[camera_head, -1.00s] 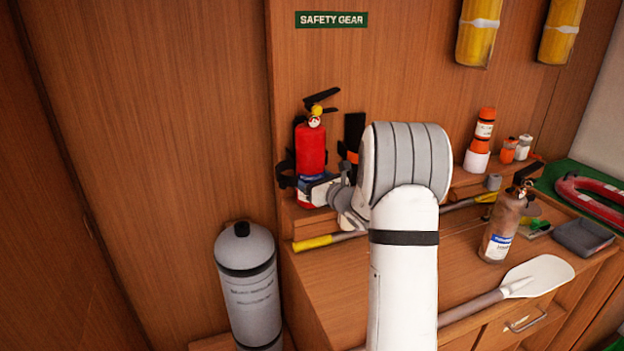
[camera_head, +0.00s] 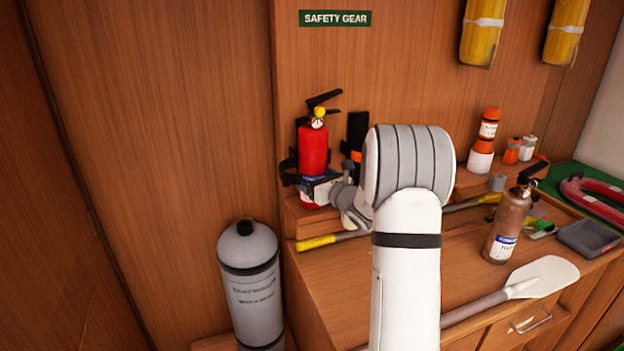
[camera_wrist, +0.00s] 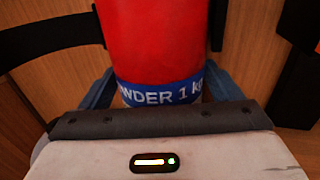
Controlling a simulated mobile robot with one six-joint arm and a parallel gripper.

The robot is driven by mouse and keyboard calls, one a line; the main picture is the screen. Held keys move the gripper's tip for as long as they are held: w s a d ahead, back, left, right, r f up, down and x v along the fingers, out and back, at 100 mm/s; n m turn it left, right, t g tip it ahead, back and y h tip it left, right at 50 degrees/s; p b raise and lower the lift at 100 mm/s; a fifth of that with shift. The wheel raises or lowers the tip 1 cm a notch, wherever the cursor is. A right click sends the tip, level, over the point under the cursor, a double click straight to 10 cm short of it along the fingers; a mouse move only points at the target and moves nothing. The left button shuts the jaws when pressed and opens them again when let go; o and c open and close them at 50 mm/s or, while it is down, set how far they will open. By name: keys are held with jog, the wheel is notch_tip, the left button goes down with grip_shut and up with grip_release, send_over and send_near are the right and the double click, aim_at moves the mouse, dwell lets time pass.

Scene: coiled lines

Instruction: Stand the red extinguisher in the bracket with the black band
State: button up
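The red extinguisher (camera_head: 313,150) stands upright against the wooden back panel, at the left bracket with the black band (camera_head: 289,172). In the wrist view the black band (camera_wrist: 50,42) runs to the extinguisher's left side; whether it closes around the body is hidden. My gripper (camera_head: 320,188) is at the extinguisher's low part. In the wrist view its fingers (camera_wrist: 160,90) lie on both sides of the blue label of the extinguisher (camera_wrist: 158,40) and appear shut on it.
A second bracket with an orange band (camera_head: 355,150) is close on the right. A brown bottle-like extinguisher (camera_head: 507,225), a paddle (camera_head: 540,278), a yellow-ended pole (camera_head: 318,242) and orange flasks (camera_head: 487,135) occupy the bench. A grey cylinder (camera_head: 250,285) stands at lower left.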

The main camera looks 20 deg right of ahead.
jog(key=shift+o, duration=1.1)
jog(key=shift+f, duration=0.45)
jog(key=b+v, duration=0.2)
jog(key=v, duration=0.5)
jog(key=shift+s+r, duration=0.3)
jog(key=shift+s, duration=0.05)
jog(key=shift+s+d+f, duration=0.1)
